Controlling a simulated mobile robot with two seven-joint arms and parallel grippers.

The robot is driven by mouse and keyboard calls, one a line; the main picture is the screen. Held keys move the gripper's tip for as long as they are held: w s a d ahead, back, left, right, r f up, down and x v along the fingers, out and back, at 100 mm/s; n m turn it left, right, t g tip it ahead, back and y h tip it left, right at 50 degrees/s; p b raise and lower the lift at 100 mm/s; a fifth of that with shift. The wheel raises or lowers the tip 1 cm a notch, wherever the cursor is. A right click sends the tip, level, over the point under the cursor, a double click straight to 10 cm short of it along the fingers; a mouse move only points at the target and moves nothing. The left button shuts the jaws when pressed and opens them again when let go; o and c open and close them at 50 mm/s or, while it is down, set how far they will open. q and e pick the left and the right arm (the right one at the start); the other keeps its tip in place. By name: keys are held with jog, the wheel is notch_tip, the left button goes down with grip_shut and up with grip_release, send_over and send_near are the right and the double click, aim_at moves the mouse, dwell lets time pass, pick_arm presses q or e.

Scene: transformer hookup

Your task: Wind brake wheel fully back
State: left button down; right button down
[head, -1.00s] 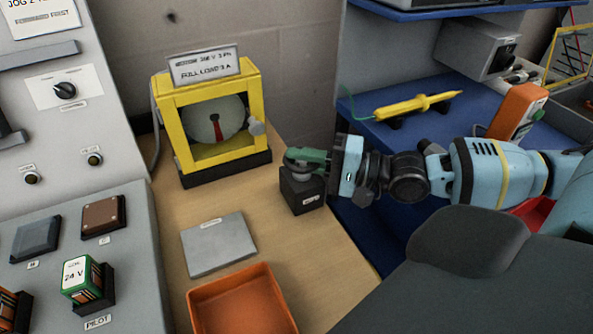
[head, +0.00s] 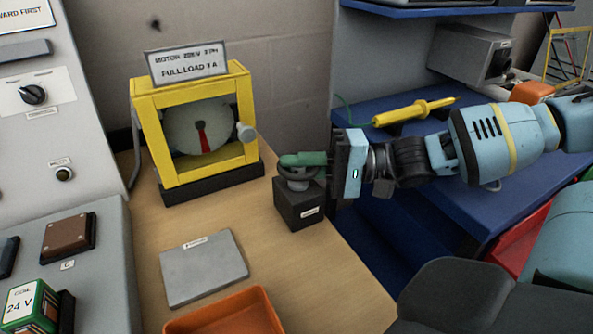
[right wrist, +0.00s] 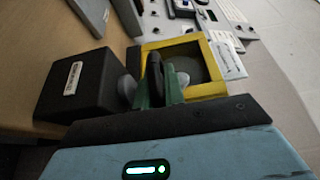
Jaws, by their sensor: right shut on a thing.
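The brake wheel (head: 297,174) is a small dark handwheel on a grey hub, on top of a black labelled box (head: 301,209) on the wooden bench. My right gripper (head: 303,160) comes in from the right with its green fingers shut on the wheel's rim. In the right wrist view the dark rim (right wrist: 154,72) stands between the two green fingers (right wrist: 157,92), with the black box (right wrist: 80,85) to the left. The fingers hide part of the wheel. My left gripper is not in view.
A yellow-framed motor (head: 200,130) with a disc and red mark stands behind the box. A grey plate (head: 203,268) and an orange tray (head: 228,312) lie in front. A yellow probe (head: 410,112) lies on the blue bench. A control panel (head: 70,110) stands at the left.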

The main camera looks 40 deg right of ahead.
jog(key=shift+f+n+g+y+b, duration=0.15)
jog(key=shift+n+g+y+b, duration=0.15)
jog(key=shift+b, duration=0.15)
jog(key=shift+n+g+b, duration=0.3)
jog(key=shift+g+b, duration=0.1)
jog(key=shift+b, duration=0.1)
jog(key=n+g+y+b, duration=0.1)
jog(key=n+g+b, duration=0.1)
jog(key=g, duration=0.1)
jog(key=n+g+y+b, duration=0.2)
jog(key=g, duration=0.1)
jog(key=shift+w+f, duration=0.1)
jog(key=n+g+b, duration=0.2)
jog(key=n+g, duration=0.1)
jog(key=g, duration=0.2)
jog(key=shift+n+g+b, duration=0.4)
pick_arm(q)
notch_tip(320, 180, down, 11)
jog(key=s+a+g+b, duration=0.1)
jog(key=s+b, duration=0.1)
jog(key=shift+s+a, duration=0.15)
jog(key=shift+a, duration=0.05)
pick_arm(e)
jog(key=shift+r+n+g+h, duration=0.2)
jog(key=shift+n+g+h, duration=0.4)
jog(key=shift+n+g, duration=1.3)
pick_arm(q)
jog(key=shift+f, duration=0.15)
pick_arm(e)
jog(key=shift+g, duration=0.7)
